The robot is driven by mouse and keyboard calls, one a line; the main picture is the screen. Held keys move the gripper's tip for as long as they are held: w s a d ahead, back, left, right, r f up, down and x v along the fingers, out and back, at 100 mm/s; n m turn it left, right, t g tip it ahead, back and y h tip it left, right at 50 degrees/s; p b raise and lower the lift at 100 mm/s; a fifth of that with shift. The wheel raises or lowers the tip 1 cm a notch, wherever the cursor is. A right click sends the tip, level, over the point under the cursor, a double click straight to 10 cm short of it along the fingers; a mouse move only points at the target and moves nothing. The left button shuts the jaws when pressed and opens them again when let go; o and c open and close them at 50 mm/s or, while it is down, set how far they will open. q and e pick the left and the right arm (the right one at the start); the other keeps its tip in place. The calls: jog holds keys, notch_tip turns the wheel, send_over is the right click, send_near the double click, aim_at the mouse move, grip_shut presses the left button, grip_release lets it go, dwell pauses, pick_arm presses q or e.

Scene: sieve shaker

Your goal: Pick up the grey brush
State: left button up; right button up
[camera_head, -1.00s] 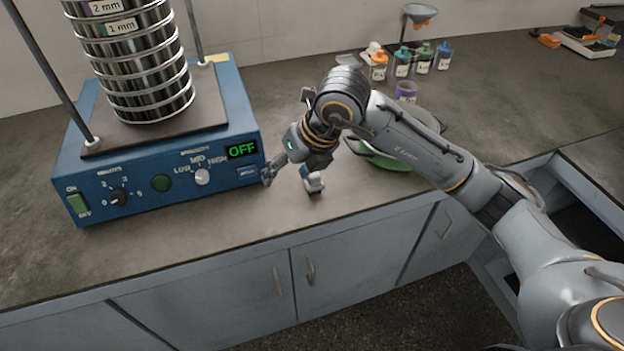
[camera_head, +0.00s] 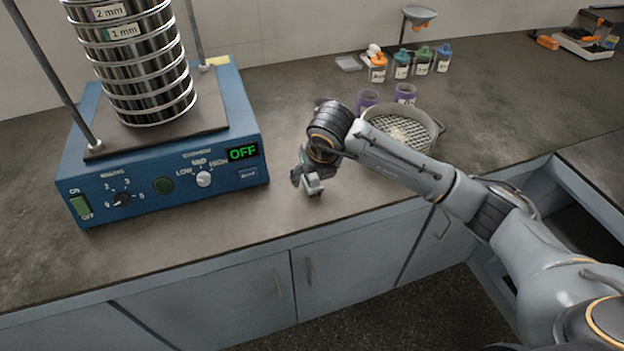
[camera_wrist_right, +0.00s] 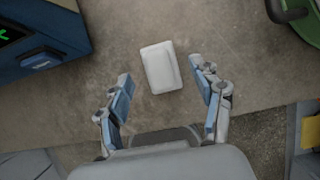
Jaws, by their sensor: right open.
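A pale grey, flat rectangular block (camera_wrist_right: 161,67) lies on the grey counter in the right wrist view. It may be the grey brush, but no bristles or handle show from above. My right gripper (camera_wrist_right: 160,76) is open, with one finger on each side of the block's near part and gaps between. In the head view my right gripper (camera_head: 308,180) points down over the counter, right of the blue shaker. A pale piece shows at its fingertips there, too small to tell apart from the fingers. My left gripper is not in view.
The blue sieve shaker (camera_head: 140,190) with its sieve stack (camera_head: 140,65) stands at left. Several bottles (camera_head: 402,65) stand farther back. The counter's front edge is close to the gripper.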

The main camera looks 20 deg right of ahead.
aim_at(314, 176)
jog(key=x, duration=0.3)
jog(key=shift+f, duration=0.1)
jog(key=shift+c, duration=0.4)
jog(key=c, duration=1.2)
